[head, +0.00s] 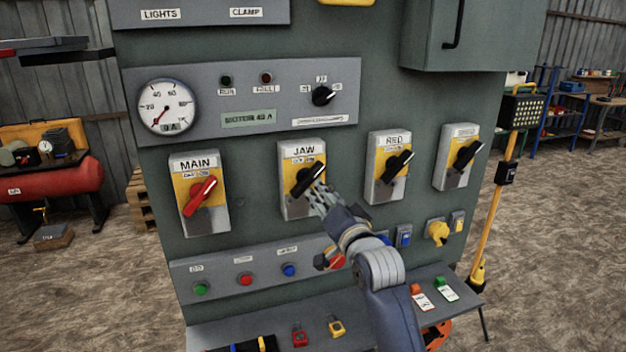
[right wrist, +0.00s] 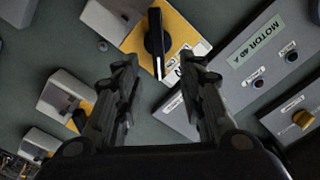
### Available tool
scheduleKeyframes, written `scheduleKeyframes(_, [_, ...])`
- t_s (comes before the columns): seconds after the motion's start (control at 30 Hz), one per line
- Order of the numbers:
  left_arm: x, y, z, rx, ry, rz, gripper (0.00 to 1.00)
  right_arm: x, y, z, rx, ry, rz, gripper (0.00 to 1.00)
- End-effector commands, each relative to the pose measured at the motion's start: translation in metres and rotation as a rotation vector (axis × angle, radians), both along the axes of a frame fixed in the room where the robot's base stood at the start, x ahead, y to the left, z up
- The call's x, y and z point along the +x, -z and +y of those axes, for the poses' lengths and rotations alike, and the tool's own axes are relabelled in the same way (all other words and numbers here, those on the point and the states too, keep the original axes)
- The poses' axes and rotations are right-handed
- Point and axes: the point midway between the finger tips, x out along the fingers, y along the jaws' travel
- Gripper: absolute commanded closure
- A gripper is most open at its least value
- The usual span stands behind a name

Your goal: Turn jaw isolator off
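The JAW isolator (head: 303,205) is a grey box with a yellow plate and a black rotary handle (head: 308,178) slanting to the upper right. It sits in the middle row of the green panel. My right gripper (head: 320,192) is at the handle's lower right in the head view and covers part of the box. In the right wrist view, its two fingers (right wrist: 159,62) are spread apart, with the black handle (right wrist: 155,42) just beyond and between the tips. I cannot tell whether they touch it. My left gripper is not in view.
The MAIN isolator (head: 200,205) with a red handle is on the left; the RED isolator (head: 388,180) and another isolator (head: 457,165) are on the right. A push-button strip (head: 222,280) runs below. A shelf (head: 220,335) with padlocks and tags juts out at the bottom.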

Motion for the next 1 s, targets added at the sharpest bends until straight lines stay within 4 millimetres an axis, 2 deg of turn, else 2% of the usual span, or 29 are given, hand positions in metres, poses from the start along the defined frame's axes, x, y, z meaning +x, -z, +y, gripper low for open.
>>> scheduleKeyframes(0.6, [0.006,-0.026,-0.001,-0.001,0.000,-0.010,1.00,0.074,-0.001,0.024,-0.003,0.001,0.002,0.63])
scheduleKeyframes(0.8, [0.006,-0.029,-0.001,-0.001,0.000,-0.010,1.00,0.091,0.001,0.029,-0.003,0.001,0.002,0.63])
scheduleKeyframes(1.0, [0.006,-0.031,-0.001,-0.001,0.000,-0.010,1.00,0.098,0.002,0.031,-0.003,0.001,0.002,0.63])
